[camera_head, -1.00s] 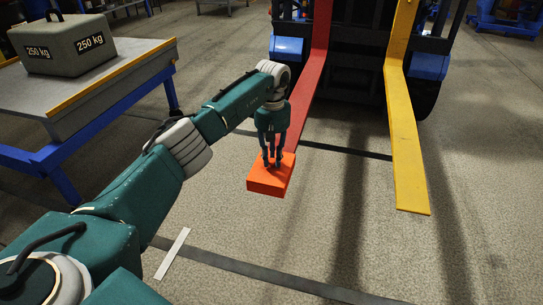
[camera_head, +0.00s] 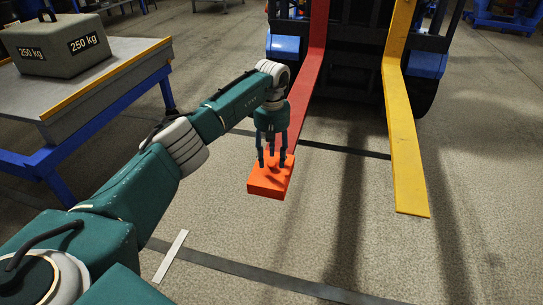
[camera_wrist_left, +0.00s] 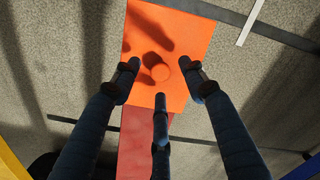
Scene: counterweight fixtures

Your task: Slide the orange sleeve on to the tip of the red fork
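The orange sleeve (camera_head: 268,184) is a flat block with a round knob on top. It sits at the near end of the red fork (camera_head: 304,95), in line with it, and the fork's tip is hidden. In the left wrist view the red fork (camera_wrist_left: 146,128) meets the sleeve's edge (camera_wrist_left: 185,35) with no clear gap. My left gripper (camera_head: 271,160) is just above the sleeve. Its three fingers are spread apart around the knob (camera_wrist_left: 160,72), apparently not touching it. My right gripper is not in view.
A yellow fork (camera_head: 406,140) runs parallel on the right. A forklift body with blue parts (camera_head: 425,65) stands behind. A table (camera_head: 95,88) with a grey 250 kg weight (camera_head: 55,45) is at the left.

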